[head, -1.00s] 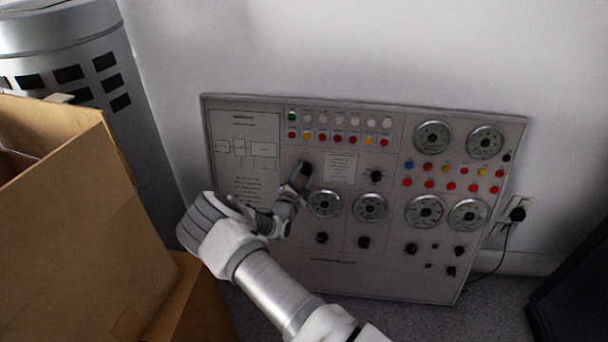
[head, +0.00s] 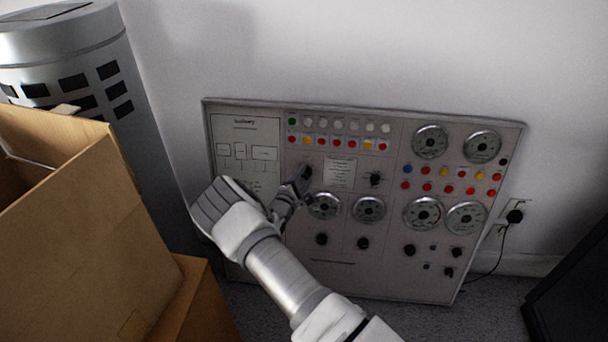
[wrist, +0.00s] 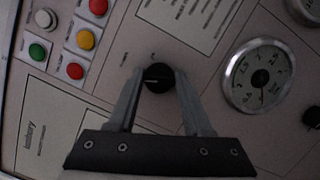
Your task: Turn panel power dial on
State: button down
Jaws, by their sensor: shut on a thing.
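The grey control panel (head: 330,262) leans against the wall in the head view. In the wrist view a black round dial (wrist: 158,78) with a light pointer line sits on the panel between the fingertips of my gripper (wrist: 157,82). The gripper is shut on this dial, with one finger on each side. Small labels beside the dial are too blurred to read. In the head view my gripper (head: 304,175) reaches the panel's upper middle-left, and its fingers largely hide the dial.
A round gauge (wrist: 258,76) is right of the dial in the wrist view. Coloured buttons (wrist: 75,71) are at upper left. A cardboard box (head: 70,240) and a grey metal bin (head: 75,60) stand left. A plug (head: 514,216) is in the wall at right.

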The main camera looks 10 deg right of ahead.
jog(key=m+g+p, duration=0.1)
jog(key=m, duration=0.3)
jog(key=shift+r, duration=0.1)
jog(key=m, duration=0.3)
jog(key=shift+g+y+b, duration=0.35)
jog(key=shift+g+y, duration=0.05)
jog(key=m+b, duration=0.2)
jog(key=m+y+b, duration=0.1)
jog(key=m, duration=0.1)
jog(key=shift+f+g, duration=0.25)
jog(key=shift+g, duration=0.05)
jog(key=m+b, duration=0.1)
jog(key=b, duration=0.2)
jog(key=shift+r+m+y, duration=0.15)
jog(key=shift+m+y, duration=0.15)
jog(key=shift+c, duration=1.7)
grip_release()
jog(key=p+v, duration=0.4)
jog(key=v, duration=1.3)
jog(key=shift+s+r, duration=0.15)
jog(key=shift+r, duration=0.1)
